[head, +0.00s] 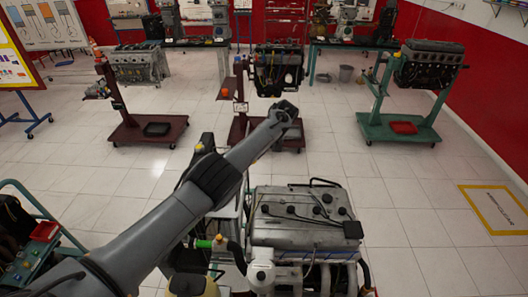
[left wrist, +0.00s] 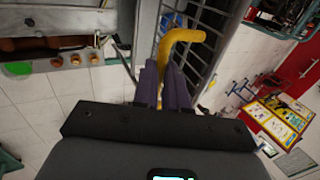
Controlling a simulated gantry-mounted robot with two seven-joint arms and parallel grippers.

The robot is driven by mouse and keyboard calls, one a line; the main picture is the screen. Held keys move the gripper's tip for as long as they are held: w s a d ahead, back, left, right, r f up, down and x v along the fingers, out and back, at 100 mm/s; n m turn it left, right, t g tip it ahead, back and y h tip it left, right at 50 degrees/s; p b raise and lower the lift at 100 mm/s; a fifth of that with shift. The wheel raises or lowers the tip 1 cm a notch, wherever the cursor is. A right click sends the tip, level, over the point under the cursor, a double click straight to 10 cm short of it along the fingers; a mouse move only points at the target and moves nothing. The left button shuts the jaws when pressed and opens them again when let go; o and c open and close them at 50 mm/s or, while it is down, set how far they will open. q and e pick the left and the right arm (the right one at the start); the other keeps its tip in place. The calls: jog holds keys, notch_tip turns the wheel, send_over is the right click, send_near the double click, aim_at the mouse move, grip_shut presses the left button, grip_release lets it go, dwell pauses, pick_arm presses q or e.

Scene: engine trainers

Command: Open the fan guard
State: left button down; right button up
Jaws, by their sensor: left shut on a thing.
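In the left wrist view, the fan guard (left wrist: 197,45) is a dark barred grille running up past the middle. A bent yellow handle (left wrist: 180,36) stands at its near side. My left gripper (left wrist: 163,74) has its two purple-grey fingers shut on either side of the yellow handle's lower part. In the head view my left arm crosses the picture from the lower left, and I cannot make out its fingers or the guard there. The engine (head: 303,215) with a grey top cover stands at the bottom centre. My right gripper is not in view.
Other engine stands stand behind: a red one (head: 148,128) at left, another (head: 265,130) in the middle, a green one (head: 403,128) at right. A dark machine (head: 30,240) is at lower left. The tiled floor right of the engine is clear.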

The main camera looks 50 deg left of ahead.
pick_arm(q)
jog(key=shift+s+a+f, duration=0.15)
jog(key=shift+s+f, duration=0.15)
jog(key=shift+f, duration=0.1)
jog(key=c, duration=1.4)
grip_release()
jog(key=shift+s, duration=0.1)
jog(key=shift+c, duration=0.2)
jog(key=shift+o, duration=1.3)
jog(key=shift+s+f, duration=0.1)
jog(key=shift+s, duration=0.05)
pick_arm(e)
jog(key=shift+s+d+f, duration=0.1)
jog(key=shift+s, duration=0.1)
pick_arm(q)
jog(key=shift+w+r, duration=0.2)
jog(key=shift+r, duration=0.15)
